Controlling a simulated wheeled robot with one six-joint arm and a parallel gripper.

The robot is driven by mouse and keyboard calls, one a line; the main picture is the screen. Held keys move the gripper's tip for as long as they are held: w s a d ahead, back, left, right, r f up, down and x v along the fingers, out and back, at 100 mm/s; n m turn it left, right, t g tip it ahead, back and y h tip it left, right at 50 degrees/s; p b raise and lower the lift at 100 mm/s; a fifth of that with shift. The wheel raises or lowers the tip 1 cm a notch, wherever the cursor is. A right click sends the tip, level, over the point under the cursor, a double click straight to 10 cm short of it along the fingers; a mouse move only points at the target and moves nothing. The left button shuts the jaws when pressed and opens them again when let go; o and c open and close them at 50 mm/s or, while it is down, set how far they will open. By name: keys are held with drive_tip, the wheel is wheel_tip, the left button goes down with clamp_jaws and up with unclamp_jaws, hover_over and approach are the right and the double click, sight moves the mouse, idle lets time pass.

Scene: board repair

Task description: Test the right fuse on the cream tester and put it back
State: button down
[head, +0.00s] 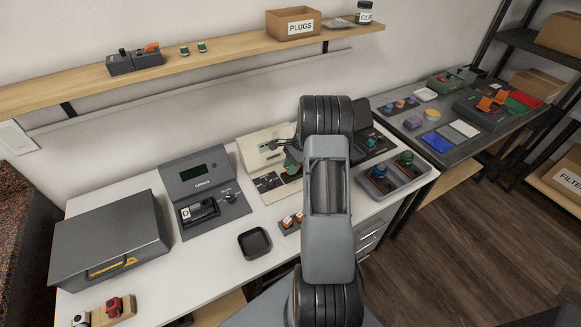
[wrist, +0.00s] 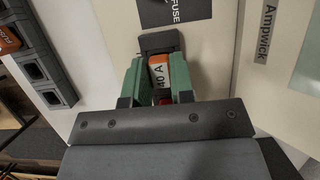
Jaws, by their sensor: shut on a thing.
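The cream tester (head: 252,150) stands on the white bench, left of my arm in the head view. Its cream face (wrist: 120,30) fills the middle of the wrist view, with a "FUSE" label and the name "Ampwick". My gripper (wrist: 160,80) has green fingers, shut on an orange and white fuse (wrist: 160,72) marked "40 A". The fuse is at the dark socket (wrist: 160,41) on the tester. I cannot tell how deep it sits. In the head view the fingers (head: 291,160) are over the tester's front and the held fuse is hidden.
A dark fuse block (head: 290,227) with orange and white fuses sits in front of the tester; empty sockets (wrist: 50,97) show in the wrist view. A black tray (head: 254,243) and a grey tester (head: 190,175) stand left. A grey tray (head: 405,183) with knobs is right.

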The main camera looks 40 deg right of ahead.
drive_tip(key=shift+f+b, duration=0.3)
drive_tip(key=shift+f, duration=0.2)
idle(0.4)
drive_tip(key=c, duration=0.6)
unclamp_jaws()
drive_tip(key=shift+r, duration=0.2)
idle(0.3)
drive_tip(key=shift+r+p, duration=1.05)
drive_tip(key=shift+r, duration=0.15)
drive_tip(key=shift+r, duration=0.3)
drive_tip(key=shift+r+p, duration=2.25)
drive_tip(key=shift+r, duration=0.65)
